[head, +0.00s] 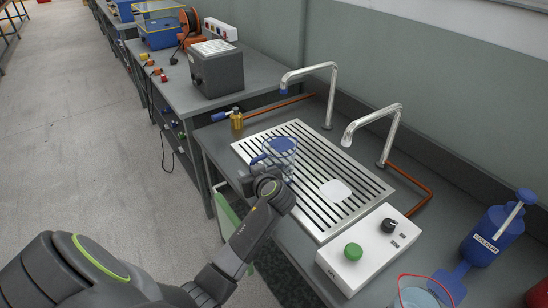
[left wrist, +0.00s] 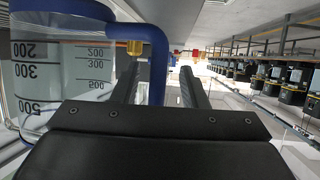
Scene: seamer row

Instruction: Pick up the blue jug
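The blue jug (head: 282,147) is a clear measuring jug with a blue rim and blue handle. It stands on the slotted metal drain grate (head: 376,190), near its far left part. My left gripper (head: 258,170) is close to the jug on its near left side, partly covering it. In the left wrist view the jug's clear, graduated body (left wrist: 65,85) fills the left side. Its blue handle (left wrist: 156,75) shows between the two open fingers (left wrist: 160,88), with a gap at the right finger. My right gripper is not in view.
Two curved metal taps (head: 322,68) (head: 398,112) stand behind the grate. A white pad (head: 335,190) lies on it. A control box (head: 368,245) with a green button is in front. A red-rimmed jug (head: 414,296) and a blue pump can (head: 490,238) are at the right.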

